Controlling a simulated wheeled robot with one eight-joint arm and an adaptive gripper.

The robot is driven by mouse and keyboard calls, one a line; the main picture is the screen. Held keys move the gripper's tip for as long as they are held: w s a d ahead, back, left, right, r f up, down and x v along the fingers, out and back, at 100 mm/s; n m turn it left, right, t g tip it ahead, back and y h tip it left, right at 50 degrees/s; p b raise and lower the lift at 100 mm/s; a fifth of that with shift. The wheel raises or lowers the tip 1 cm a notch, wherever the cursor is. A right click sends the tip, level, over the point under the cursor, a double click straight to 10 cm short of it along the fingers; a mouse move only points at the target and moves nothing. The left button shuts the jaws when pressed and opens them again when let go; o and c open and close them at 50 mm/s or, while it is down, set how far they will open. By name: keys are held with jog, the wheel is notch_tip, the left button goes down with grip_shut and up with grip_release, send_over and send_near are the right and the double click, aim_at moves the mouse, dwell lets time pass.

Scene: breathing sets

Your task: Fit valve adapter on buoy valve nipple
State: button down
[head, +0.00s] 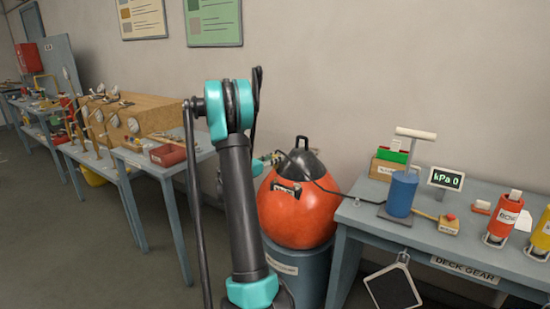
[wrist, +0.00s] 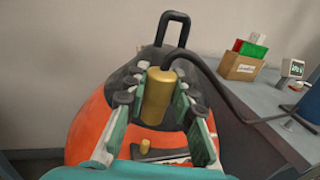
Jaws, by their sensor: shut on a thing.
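The valve adapter (wrist: 158,92) is a brass cylinder with a black hose leaving its top. My gripper (wrist: 153,98) is shut on it, with teal-and-grey fingers on both sides. The orange buoy (head: 297,213) with a black cap stands behind my arm in the head view; it also fills the middle of the wrist view (wrist: 88,128). A small brass stub, seemingly the valve nipple (wrist: 145,146), shows below the adapter in the wrist view, with a visible gap between them. In the head view my arm hides most of the gripper and adapter.
The hose (head: 325,184) runs right to a blue hand pump (head: 401,193) on the deck gear table (head: 370,224). A kPa display (head: 446,178) reading 0 stands beside it. The buoy rests on a blue-grey drum (head: 300,267). Another table (head: 190,160) stands left.

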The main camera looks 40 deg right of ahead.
aim_at(273, 167)
jog(key=shift+f, duration=1.95)
jog(key=shift+f, duration=1.65)
jog(key=c, duration=1.2)
grip_release()
jog(key=a, duration=0.4)
jog(key=s+a, duration=0.1)
jog(key=a, duration=0.7)
jog(key=shift+s, duration=0.35)
